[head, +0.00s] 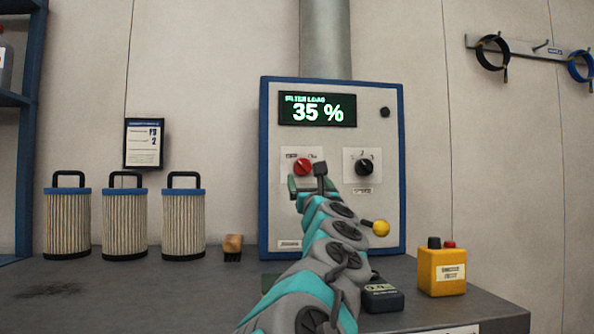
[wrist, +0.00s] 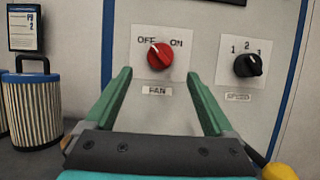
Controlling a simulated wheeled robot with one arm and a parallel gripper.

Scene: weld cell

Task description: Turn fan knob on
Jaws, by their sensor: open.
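The red fan knob (wrist: 160,58) is on a white plate marked OFF and ON, with a FAN label below it. Its pale pointer mark is toward the upper left, on the OFF side. The knob also shows in the head view (head: 303,167), on the blue-edged control panel (head: 384,230). My gripper (wrist: 157,74) is open and empty, facing the panel. In the wrist view its two green fingers stand left and right of and below the knob. In the head view my gripper (head: 313,184) is just below the knob. I see no contact with it.
The black speed knob (wrist: 248,65) is right of the fan knob. A yellow ball-ended lever (head: 381,228) sticks out lower right. Filter cartridges (head: 184,225) stand left on the bench, and a yellow button box (head: 441,272) stands right. The panel display (head: 317,110) reads 35 %.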

